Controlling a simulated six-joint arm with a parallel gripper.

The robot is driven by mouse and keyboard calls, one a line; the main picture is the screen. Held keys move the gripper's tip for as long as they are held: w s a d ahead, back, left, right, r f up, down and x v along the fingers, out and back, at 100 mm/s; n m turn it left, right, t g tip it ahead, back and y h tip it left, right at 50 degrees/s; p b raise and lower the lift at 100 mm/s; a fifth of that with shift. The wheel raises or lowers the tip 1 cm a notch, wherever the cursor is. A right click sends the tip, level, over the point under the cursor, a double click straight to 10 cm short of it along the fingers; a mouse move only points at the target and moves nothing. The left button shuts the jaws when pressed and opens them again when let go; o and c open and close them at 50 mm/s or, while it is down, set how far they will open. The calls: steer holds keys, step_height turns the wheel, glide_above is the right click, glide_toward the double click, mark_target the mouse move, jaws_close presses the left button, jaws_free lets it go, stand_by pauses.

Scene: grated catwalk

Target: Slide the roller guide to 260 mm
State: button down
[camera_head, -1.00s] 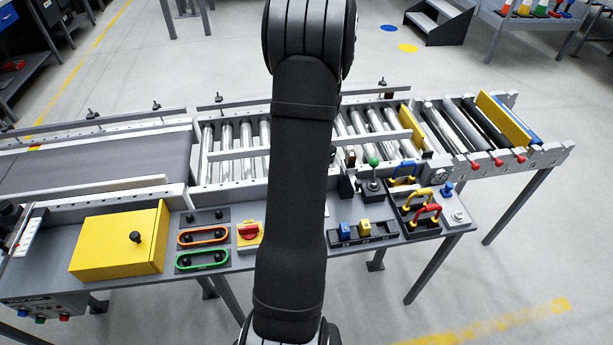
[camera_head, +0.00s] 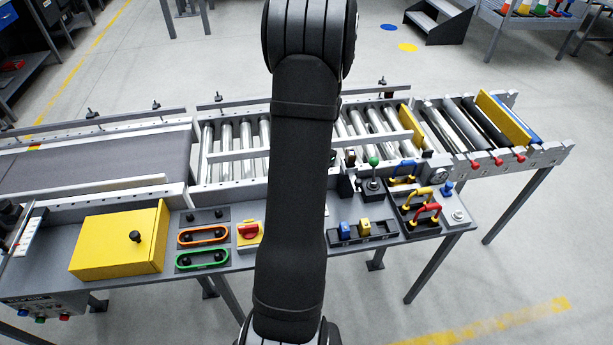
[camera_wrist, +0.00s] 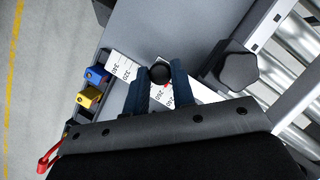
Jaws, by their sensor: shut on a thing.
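The roller guide appears to be the pale rail (camera_head: 240,154) lying across the metal rollers in the head view. A red mark shows close by the knob, partly covered by the fingers. The exact reading is too small to tell. In the head view my arm hides the gripper and the knob.
A black clamp knob (camera_wrist: 236,68) stands close right of my fingers. A blue block (camera_wrist: 96,75) and a yellow block (camera_wrist: 88,98) sit to the left. In the head view, a green-topped lever (camera_head: 373,170) and a yellow box (camera_head: 120,240) stand on the bench.

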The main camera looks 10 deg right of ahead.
steer(key=c, duration=1.2)
jaws_free()
steer(key=shift+c, duration=0.2)
steer(key=v, duration=1.7)
steer(key=shift+r, duration=0.2)
steer(key=x, duration=1.7)
steer(key=shift+f, duration=0.3)
steer(key=shift+w+r, duration=0.1)
steer(key=shift+w, duration=0.25)
